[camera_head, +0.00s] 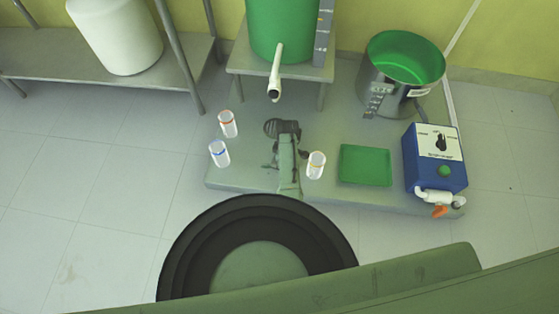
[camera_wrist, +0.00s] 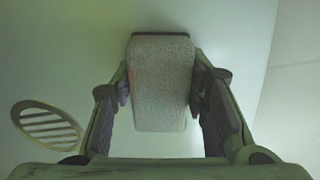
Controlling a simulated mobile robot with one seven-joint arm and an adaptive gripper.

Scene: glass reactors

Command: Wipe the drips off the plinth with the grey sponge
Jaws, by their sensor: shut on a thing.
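The grey sponge (camera_wrist: 162,85) is between the two fingers of my gripper (camera_wrist: 163,105) in the wrist view, and the gripper is shut on it. In the head view my gripper (camera_head: 284,140) is over the plinth (camera_head: 335,130), beside a round slatted drain (camera_head: 270,127). The sponge cannot be made out there. The drain (camera_wrist: 47,128) also shows at lower left in the wrist view, on the plinth's pale surface (camera_wrist: 60,50). I cannot make out any drips. Whether the sponge touches the plinth is unclear.
Two white-capped jars (camera_head: 228,124) (camera_head: 219,154) stand left of my gripper, and another jar (camera_head: 316,165) stands close on its right. A green tray (camera_head: 365,166), a blue control box (camera_head: 435,160) and a steel pot (camera_head: 398,75) are farther right. A spout (camera_head: 275,75) overhangs behind.

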